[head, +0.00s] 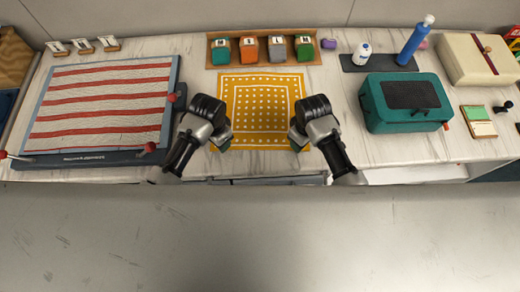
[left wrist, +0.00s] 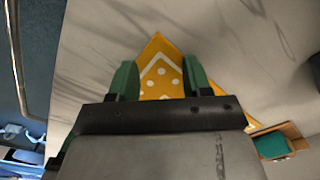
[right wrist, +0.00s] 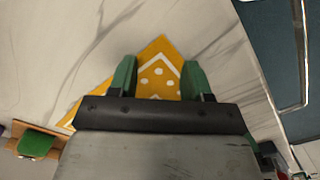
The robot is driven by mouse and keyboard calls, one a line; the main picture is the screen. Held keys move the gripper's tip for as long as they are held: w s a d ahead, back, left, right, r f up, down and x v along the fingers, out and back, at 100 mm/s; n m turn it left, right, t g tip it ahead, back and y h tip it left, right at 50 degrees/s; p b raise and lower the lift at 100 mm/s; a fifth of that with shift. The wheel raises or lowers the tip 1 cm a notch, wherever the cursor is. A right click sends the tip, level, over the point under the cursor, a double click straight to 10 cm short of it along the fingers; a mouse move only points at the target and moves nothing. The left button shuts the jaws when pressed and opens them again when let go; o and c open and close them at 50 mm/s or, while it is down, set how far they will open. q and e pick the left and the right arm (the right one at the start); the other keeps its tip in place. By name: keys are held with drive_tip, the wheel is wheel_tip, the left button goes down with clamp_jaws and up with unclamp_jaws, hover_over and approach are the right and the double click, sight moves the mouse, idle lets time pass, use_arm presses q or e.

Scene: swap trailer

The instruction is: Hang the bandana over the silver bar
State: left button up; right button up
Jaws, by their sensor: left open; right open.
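The yellow bandana (head: 262,100) with white dots lies flat on the marble counter in the head view. My left gripper (head: 221,140) is at its near left corner, and my right gripper (head: 300,141) is at its near right corner. In the left wrist view a bandana corner (left wrist: 160,72) shows between the open green fingers (left wrist: 160,80). In the right wrist view another corner (right wrist: 158,72) shows between the open green fingers (right wrist: 158,78). Whether the fingers touch the cloth is unclear. A thin silver rail (right wrist: 302,50) shows in the right wrist view; I cannot tell whether it is the silver bar.
A wooden tray (head: 262,47) with several lettered coloured blocks stands behind the bandana. A board with a red-striped cloth (head: 100,102) lies at left. A teal case (head: 405,105) and a blue pump (head: 415,42) stand at right. The counter's front edge is close to both grippers.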

use_arm(q)
drive_tip(key=shift+f, duration=0.1)
use_arm(e)
drive_tip(key=shift+f, duration=0.1)
use_arm(q)
drive_tip(key=shift+f, duration=0.15)
use_arm(e)
drive_tip(key=shift+f, duration=0.15)
use_arm(q)
drive_tip(key=shift+c, duration=0.7)
use_arm(e)
drive_tip(key=shift+c, duration=0.7)
use_arm(q)
clamp_jaws()
use_arm(e)
clamp_jaws()
use_arm(q)
drive_tip(key=shift+r, duration=0.2)
